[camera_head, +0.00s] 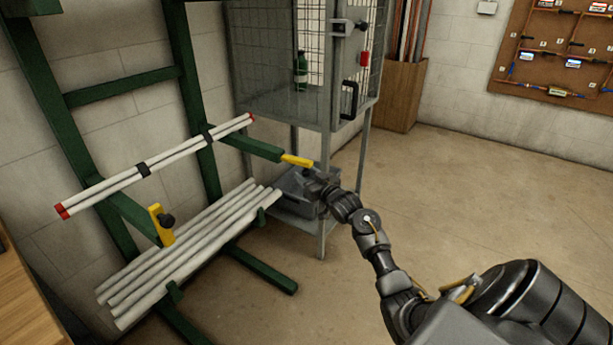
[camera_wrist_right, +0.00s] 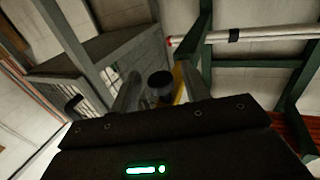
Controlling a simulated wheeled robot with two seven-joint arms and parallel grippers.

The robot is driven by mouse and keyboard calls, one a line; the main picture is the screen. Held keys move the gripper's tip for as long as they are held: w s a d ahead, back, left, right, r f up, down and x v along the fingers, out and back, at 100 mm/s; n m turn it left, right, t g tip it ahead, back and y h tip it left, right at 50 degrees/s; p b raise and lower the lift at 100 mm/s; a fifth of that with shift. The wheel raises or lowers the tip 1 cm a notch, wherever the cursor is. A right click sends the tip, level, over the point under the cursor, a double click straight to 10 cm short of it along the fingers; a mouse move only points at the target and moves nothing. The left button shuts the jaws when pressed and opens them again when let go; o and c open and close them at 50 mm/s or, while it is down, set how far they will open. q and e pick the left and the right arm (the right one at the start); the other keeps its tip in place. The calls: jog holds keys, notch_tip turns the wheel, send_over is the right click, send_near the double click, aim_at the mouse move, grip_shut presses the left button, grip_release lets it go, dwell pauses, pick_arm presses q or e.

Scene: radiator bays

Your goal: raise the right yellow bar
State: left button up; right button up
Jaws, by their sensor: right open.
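The right yellow bar (camera_head: 297,161) lies nearly flat at the outer end of a green rack arm (camera_head: 252,148). My right gripper (camera_head: 312,176) is right by its outer end and hides part of it. In the right wrist view a black knob (camera_wrist_right: 160,83) shows between the two open fingers of this gripper (camera_wrist_right: 161,93), with the yellow bar (camera_wrist_right: 179,84) just behind it. I cannot tell whether the fingers touch the knob. The left yellow bar (camera_head: 158,224) stands upright on its rack arm, with a black knob. My left gripper is out of view.
Two white tubes with red ends (camera_head: 110,182) rest across the upper rack arms. Several white pipes (camera_head: 190,250) lie on the lower rack. A mesh cabinet (camera_head: 290,105) stands just behind the right bar, with a grey bin (camera_head: 290,188) on its lower shelf. The floor at right is clear.

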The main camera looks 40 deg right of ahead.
jog(key=shift+w, duration=0.4)
jog(key=shift+c, duration=0.4)
grip_shut()
jog(key=shift+r, duration=0.1)
